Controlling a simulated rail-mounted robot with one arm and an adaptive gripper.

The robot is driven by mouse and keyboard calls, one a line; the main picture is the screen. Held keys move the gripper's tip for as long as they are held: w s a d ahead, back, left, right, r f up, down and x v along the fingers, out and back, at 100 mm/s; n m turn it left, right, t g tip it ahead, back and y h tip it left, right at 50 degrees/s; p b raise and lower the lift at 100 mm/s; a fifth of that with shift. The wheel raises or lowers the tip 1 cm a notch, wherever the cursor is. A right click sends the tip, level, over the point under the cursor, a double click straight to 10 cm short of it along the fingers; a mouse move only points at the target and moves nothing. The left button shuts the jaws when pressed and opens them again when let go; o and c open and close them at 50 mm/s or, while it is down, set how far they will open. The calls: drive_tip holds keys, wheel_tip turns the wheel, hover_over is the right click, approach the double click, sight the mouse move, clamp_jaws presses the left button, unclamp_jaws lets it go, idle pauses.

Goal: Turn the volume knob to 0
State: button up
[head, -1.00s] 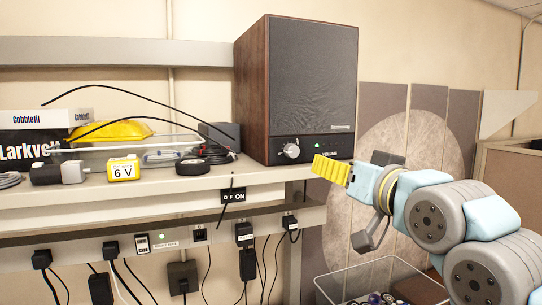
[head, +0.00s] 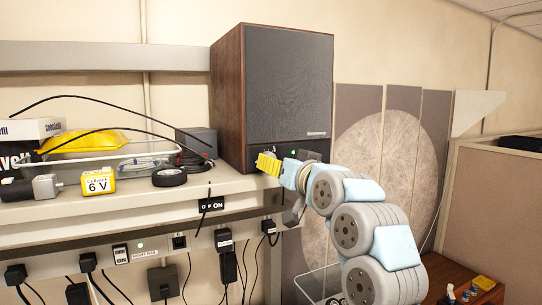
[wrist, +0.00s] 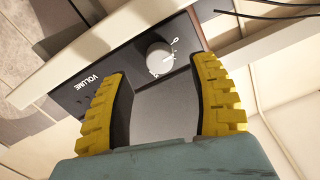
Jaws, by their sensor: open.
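The silver volume knob (wrist: 160,57) sits on the dark front panel (wrist: 66,100) of the speaker, with the word VOLUME printed on the panel. Small marks surround the knob; I cannot read its exact setting. The wood-sided speaker (head: 288,85) stands at the right end of the bench in the head view. My yellow-fingered gripper (head: 268,163) is in front of its lower panel and hides the knob there. In the wrist view my gripper (wrist: 162,68) is open and empty, its fingertips on either side of the knob's image. No contact with the knob is visible.
The bench shelf (head: 130,200) holds a clear tray (head: 120,160), a yellow 6 V battery (head: 98,181) and a black roll (head: 169,177) to the left. Black cables curve above them. A clear bin (head: 318,284) is below right.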

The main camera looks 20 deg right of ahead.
sight(271, 176)
drive_tip(key=shift+w+a+p, duration=0.15)
drive_tip(key=shift+w+p, duration=0.4)
drive_tip(key=shift+w, duration=1.6)
clamp_jaws()
